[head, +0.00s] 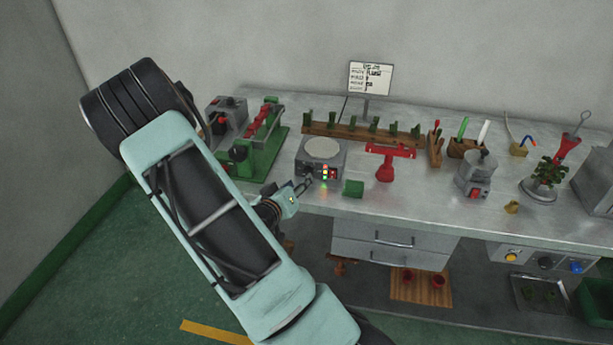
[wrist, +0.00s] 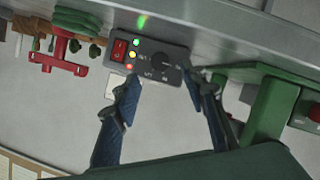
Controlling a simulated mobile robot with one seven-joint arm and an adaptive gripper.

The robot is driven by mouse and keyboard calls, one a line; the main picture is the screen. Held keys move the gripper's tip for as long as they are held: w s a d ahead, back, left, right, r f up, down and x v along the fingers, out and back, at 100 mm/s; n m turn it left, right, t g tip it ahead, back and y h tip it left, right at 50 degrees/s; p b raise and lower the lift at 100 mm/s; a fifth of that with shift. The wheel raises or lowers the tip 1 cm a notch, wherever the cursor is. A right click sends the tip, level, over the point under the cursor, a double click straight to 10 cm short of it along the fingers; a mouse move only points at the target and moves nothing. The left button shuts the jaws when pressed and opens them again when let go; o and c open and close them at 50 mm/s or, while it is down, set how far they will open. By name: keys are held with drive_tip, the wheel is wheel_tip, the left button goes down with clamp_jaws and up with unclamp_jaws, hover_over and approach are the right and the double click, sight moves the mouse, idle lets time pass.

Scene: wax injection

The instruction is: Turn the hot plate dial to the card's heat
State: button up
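The hot plate (head: 323,149) is a grey box with a pale round top at the bench's front edge. Its front panel (wrist: 147,78) shows in the wrist view, tilted, with a red switch (wrist: 119,49) and green, yellow and red lights lit. The dark dial (wrist: 163,64) sits beside small markings; I cannot read its setting. My gripper (head: 309,182) is in front of the panel. In the wrist view its fingers (wrist: 162,77) are spread apart on either side of the dial, with nothing held; contact is unclear. The card (head: 371,77) stands behind; its writing is too small to read.
A green machine (head: 262,140) stands close left of the hot plate. A green block (head: 353,188) and a red stand (head: 386,164) are to its right. A wooden rack (head: 350,130) runs behind. Drawers (head: 385,250) are under the bench (head: 425,200).

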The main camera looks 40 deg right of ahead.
sight(308, 172)
drive_tip(key=x, duration=0.7)
drive_tip(key=shift+a, duration=0.1)
clamp_jaws()
